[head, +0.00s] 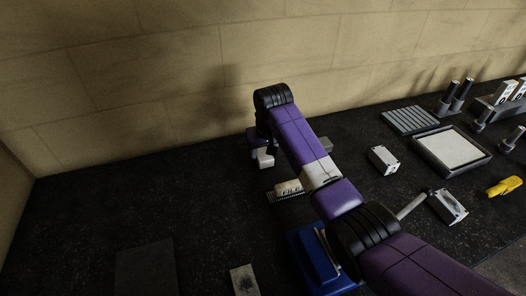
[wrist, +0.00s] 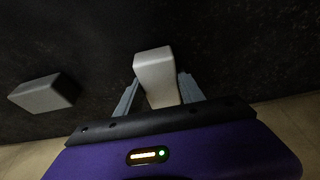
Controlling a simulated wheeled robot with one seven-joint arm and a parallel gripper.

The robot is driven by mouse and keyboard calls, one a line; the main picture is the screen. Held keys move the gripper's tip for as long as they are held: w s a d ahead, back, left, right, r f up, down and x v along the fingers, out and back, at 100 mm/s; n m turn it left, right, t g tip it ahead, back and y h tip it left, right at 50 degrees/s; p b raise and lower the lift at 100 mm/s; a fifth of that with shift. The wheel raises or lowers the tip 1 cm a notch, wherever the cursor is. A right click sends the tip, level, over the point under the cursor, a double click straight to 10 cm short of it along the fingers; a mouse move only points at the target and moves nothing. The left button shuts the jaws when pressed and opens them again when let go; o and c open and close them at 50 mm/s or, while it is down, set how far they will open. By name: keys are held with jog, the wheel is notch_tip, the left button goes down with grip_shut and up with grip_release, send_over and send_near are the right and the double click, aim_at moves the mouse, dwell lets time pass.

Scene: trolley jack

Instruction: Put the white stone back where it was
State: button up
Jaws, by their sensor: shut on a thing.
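A white block-shaped stone (wrist: 155,66) is between the two grey fingers of my gripper (wrist: 160,80) in the wrist view. My gripper is shut on it. In the head view my gripper (head: 263,149) is at the back of the dark bench, near the wall, with the white stone (head: 265,159) showing below it. I cannot tell whether the stone touches the bench. A grey block (wrist: 44,93) lies apart to the left in the wrist view. A grey block also shows right of my arm in the head view (head: 326,145).
A white piece with dark lettering (head: 289,188) lies near a dark comb-like strip below my gripper. A blue box (head: 312,262) is partly behind my arm. White blocks (head: 383,159), a tray (head: 481,162) and a yellow tool (head: 503,186) are at right. The left bench is mostly clear.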

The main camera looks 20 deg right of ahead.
jog(key=shift+f, duration=0.15)
jog(key=shift+f, duration=0.15)
jog(key=o, duration=1.3)
jog(key=b+v, duration=0.1)
jog(key=v, duration=1.1)
jog(key=shift+r+b, duration=0.2)
jog(key=shift+b, duration=0.1)
